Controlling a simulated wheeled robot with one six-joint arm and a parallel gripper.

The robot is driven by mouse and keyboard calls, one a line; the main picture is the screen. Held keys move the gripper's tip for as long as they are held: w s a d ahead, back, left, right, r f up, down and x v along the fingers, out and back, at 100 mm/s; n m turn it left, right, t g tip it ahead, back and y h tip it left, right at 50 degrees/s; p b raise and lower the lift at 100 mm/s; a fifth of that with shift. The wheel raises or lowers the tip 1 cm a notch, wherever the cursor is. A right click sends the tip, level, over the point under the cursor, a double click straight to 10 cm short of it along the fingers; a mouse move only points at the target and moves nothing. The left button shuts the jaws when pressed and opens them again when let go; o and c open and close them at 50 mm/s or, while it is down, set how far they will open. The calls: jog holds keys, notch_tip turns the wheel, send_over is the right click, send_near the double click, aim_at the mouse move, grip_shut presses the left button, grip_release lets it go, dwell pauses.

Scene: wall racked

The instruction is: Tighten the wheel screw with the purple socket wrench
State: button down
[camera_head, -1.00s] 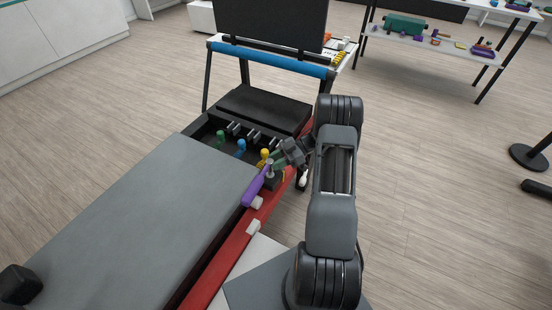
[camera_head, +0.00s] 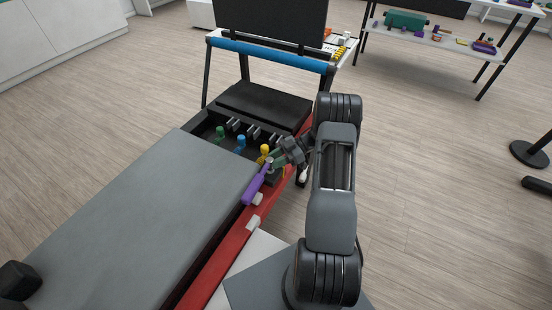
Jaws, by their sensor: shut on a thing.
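The purple socket wrench (camera_head: 254,190) is at the right end of the grey padded bench, by the red rail. Its purple handle points down-left and its metal head end is up by my gripper. My gripper (camera_head: 276,161) is shut on the wrench near its head. The wheel screw is not clearly visible; the area under the gripper and wrench head is hidden or too small to tell.
The grey padded bench (camera_head: 140,215) and red rail (camera_head: 215,266) lie below my arm. Green (camera_head: 220,133), blue (camera_head: 240,144) and yellow (camera_head: 264,152) knobs stand behind the pad. A black footplate (camera_head: 264,105) and blue bar (camera_head: 270,56) are farther back.

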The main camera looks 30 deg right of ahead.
jog(key=shift+f, duration=0.65)
jog(key=shift+f+b, duration=0.1)
jog(key=shift+b, duration=0.2)
jog(key=c, duration=1.4)
grip_release()
grip_shut()
jog(key=shift+r+p, duration=0.3)
jog(key=shift+p, duration=0.15)
